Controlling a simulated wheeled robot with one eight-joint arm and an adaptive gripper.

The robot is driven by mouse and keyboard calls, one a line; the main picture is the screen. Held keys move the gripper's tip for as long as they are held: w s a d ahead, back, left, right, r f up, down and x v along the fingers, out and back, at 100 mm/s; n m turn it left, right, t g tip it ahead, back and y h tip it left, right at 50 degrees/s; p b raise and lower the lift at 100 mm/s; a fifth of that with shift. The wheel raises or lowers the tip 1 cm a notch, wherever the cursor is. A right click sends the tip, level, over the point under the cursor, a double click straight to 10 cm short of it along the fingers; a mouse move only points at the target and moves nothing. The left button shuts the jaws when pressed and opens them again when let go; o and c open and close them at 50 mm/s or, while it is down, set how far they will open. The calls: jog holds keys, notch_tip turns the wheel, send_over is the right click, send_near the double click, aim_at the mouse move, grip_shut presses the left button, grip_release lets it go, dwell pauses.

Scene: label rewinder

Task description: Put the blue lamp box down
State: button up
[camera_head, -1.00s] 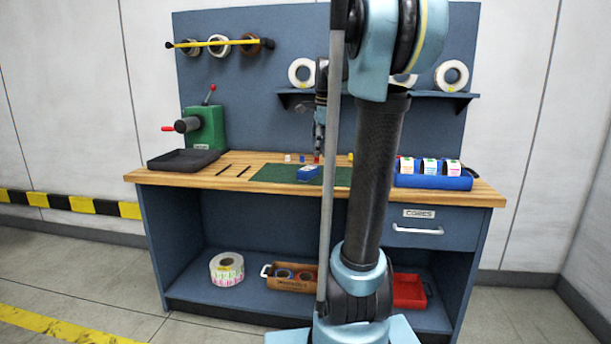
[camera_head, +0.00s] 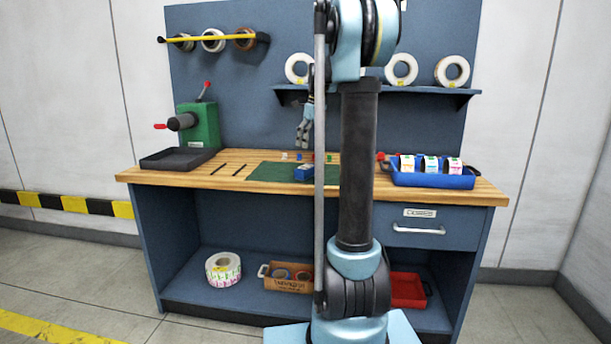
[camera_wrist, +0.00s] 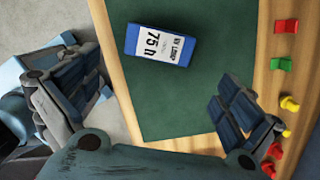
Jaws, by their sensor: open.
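The blue lamp box (camera_head: 304,173) lies on the green mat (camera_head: 268,172) on the bench top. In the wrist view the box (camera_wrist: 158,46) shows a white label reading "UV LAMP 75 h", and bare mat (camera_wrist: 190,100) surrounds it. My gripper (camera_head: 302,138) is above the mat, clear of the box. In the wrist view its two fingers (camera_wrist: 155,95) are spread wide with nothing between them, and the box lies beyond them, apart from both.
Small coloured pegs (camera_wrist: 285,64) stand along the wood behind the mat. A blue tray (camera_head: 435,179) of label rolls is at right. A green rewinder (camera_head: 203,125) and a black tray (camera_head: 178,160) stand at left. Rolls (camera_head: 401,70) sit on the shelf above.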

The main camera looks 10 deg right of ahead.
aim_at(306, 166)
jog(key=f, duration=0.6)
jog(key=shift+w+a+f, duration=0.2)
jog(key=shift+w+a, duration=0.1)
jog(key=shift+a, duration=0.1)
jog(key=shift+w+a+f, duration=0.15)
jog(key=shift+f, duration=0.7)
jog(key=shift+w+a+f, duration=0.1)
jog(key=shift+a+f, duration=0.05)
jog(key=shift+f, duration=0.65)
jog(key=shift+w+a+f, duration=0.15)
jog(key=shift+f, duration=0.7)
jog(key=shift+c, duration=0.2)
jog(key=c, duration=1.1)
jog(key=shift+r, duration=0.1)
